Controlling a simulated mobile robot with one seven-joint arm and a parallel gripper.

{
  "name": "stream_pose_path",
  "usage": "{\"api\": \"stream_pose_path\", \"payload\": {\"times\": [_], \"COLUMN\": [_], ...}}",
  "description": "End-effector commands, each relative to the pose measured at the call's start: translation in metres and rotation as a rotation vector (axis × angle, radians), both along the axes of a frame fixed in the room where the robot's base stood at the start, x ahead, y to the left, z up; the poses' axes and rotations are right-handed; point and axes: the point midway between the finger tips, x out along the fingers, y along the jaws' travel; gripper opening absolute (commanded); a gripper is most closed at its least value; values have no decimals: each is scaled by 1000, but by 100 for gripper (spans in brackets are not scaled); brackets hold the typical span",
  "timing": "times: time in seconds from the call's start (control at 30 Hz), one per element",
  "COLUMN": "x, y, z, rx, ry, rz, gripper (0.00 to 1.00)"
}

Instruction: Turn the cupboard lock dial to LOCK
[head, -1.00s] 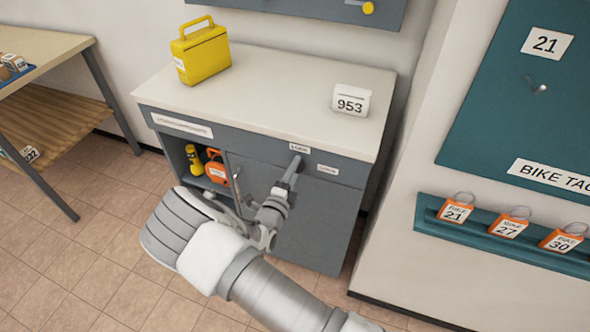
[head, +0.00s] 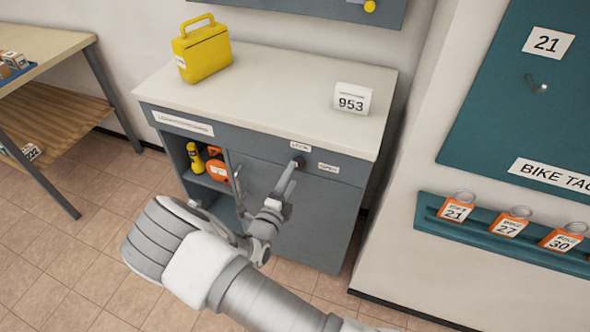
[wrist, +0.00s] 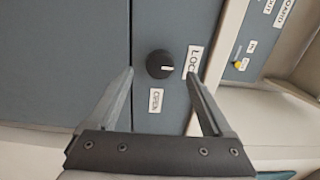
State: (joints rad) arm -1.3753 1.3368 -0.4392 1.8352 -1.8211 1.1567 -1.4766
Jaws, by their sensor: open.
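The dark round lock dial (wrist: 159,64) is on the grey cupboard front, and its white mark points right in the wrist view, toward the LOCK label (wrist: 194,60). The OPEN label (wrist: 156,101) is below the dial there. In the head view the dial (head: 299,161) shows just past a fingertip, under the LOCK label (head: 301,146) and left of the OPEN label (head: 328,168). My gripper (head: 260,158) is open and empty. In the wrist view its fingers (wrist: 160,73) stand wide on either side of the dial, with gaps to it.
The cupboard top (head: 270,95) carries a yellow case (head: 204,55) and a white block marked 953 (head: 351,99). The open compartment left of my gripper holds a yellow item (head: 195,158) and an orange one (head: 217,170). A wall with a bike tag rail (head: 480,237) stands at right.

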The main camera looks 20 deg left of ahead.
Motion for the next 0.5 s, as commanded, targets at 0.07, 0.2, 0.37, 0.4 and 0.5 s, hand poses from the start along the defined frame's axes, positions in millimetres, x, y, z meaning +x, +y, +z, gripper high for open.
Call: {"api": "stream_pose_path", "payload": {"times": [0.07,0.2,0.37,0.4,0.5], "x": [-21,-57,-92,-100,-115], "y": [3,5,8,9,9], "z": [1,0,0,0,0], "rx": [-1,-2,-1,-1,-1], "ry": [0,2,1,0,0], "rz": [4,4,3,4,3], "gripper": [85,85,85,85,85]}}
